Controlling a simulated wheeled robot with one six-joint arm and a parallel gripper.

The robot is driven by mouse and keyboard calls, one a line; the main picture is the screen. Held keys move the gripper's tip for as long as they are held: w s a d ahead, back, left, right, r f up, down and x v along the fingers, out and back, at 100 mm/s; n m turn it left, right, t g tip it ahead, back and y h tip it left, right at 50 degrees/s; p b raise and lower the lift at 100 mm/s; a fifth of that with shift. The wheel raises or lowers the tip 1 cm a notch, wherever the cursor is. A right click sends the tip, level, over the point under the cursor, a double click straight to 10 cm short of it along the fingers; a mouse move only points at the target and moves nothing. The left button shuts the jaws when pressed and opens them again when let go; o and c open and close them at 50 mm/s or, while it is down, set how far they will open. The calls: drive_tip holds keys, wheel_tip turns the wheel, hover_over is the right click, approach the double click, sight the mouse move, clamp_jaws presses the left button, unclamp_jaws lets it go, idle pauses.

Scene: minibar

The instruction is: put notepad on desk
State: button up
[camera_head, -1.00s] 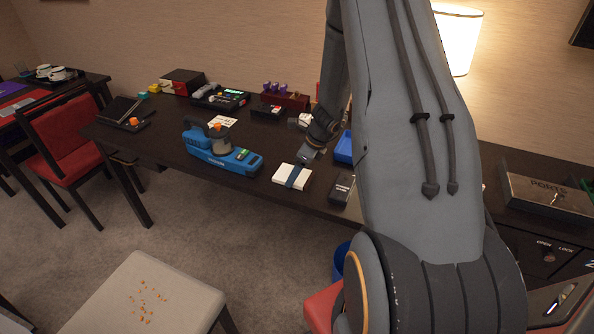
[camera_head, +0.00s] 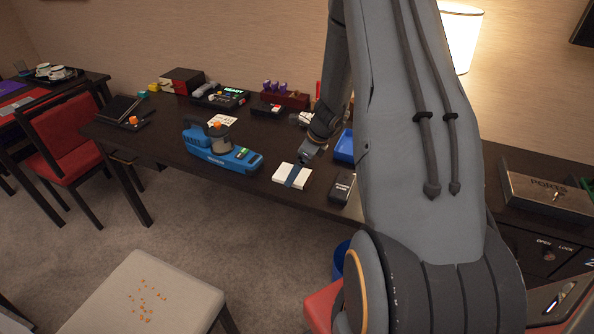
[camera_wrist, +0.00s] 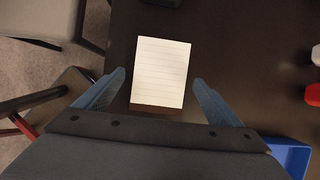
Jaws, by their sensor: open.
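The notepad (camera_head: 283,172) is a white pad lying flat near the front edge of the dark desk (camera_head: 165,148). In the wrist view the notepad (camera_wrist: 160,72) shows its lined page, with a dark strip along its near end. My gripper (camera_wrist: 158,80) is open, with one blue finger on each side of the notepad and dark desk visible at the right finger. In the head view my gripper (camera_head: 296,174) hangs over the pad, and a blue finger hides part of it. I cannot tell whether the fingers touch the pad.
A dark box (camera_head: 342,187) lies just right of the notepad. A blue tray (camera_head: 344,146) is behind it to the right. A blue machine (camera_head: 222,152) with an orange knob stands to the left. A pale stool (camera_head: 145,295) stands on the floor in front.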

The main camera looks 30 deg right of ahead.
drive_tip(key=b+v, duration=0.1)
drive_tip(key=v, duration=1)
drive_tip(key=s+a+r+n+g+h, duration=0.1)
drive_tip(key=s+a+r+n, duration=0.2)
drive_tip(key=s+a+n, duration=0.6)
drive_tip(key=s+a+r+n+g+h, duration=0.1)
drive_tip(key=s+a+r+n, duration=0.2)
drive_tip(key=s+a+n, duration=0.7)
drive_tip(key=a+n, duration=0.1)
drive_tip(key=n, duration=0.8)
drive_tip(key=shift+a+r+h, duration=0.35)
drive_tip(key=shift+r+h, duration=0.05)
